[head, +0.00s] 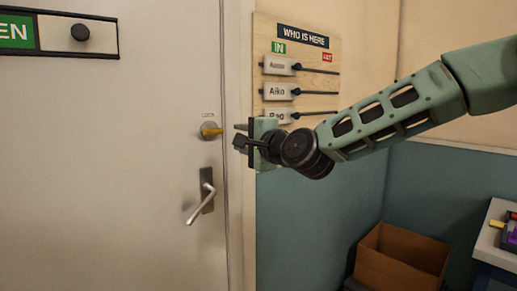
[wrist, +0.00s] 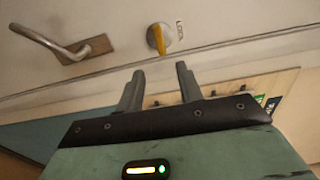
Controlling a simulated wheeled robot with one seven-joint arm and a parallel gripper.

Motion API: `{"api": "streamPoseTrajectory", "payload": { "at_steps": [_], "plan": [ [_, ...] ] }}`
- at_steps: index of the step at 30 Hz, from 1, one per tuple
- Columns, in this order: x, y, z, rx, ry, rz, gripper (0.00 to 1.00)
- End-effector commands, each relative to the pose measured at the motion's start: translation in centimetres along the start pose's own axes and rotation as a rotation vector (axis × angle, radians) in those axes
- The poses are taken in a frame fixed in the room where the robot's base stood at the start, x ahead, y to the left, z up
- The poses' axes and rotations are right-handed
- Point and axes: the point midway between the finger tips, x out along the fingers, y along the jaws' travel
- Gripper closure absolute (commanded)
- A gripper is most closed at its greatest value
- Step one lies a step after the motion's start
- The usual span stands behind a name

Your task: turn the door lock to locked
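The door lock (head: 210,130) is a round silver plate with a yellow-orange thumb-turn on the white door, under a small label reading LOCK. In the head view the turn lies roughly horizontal. The wrist view also shows the lock (wrist: 158,39), just beyond my fingertips. My gripper (head: 238,134) is to the right of the lock, pointing at the door. In the wrist view its two fingers (wrist: 159,72) stand apart with nothing between them. A gap separates the fingertips from the thumb-turn.
A door handle (head: 203,196) hangs below the lock. A sign with a black knob (head: 80,32) is at the upper left. A WHO IS HERE board (head: 326,82) with name sliders is on the wall behind my arm. A cardboard box (head: 400,262) stands at the lower right.

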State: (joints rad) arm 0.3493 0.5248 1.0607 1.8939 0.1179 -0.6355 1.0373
Motion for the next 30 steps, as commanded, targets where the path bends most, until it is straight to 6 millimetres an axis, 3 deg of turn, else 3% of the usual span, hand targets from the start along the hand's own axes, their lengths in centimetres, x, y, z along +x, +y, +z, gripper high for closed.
{"api": "streamPoseTrajectory", "payload": {
  "at_steps": [6,12,26,30],
  "plan": [
    [-4.3,0.1,-0.2,-0.004,0.004,0.002,0.64],
    [-6.2,0.0,0.0,-0.001,0.000,0.001,0.64],
    [-6.7,0.1,0.1,-0.001,-0.002,0.004,0.64],
    [-7.2,2.0,2.2,-0.090,-0.047,0.091,0.64]
  ]
}}
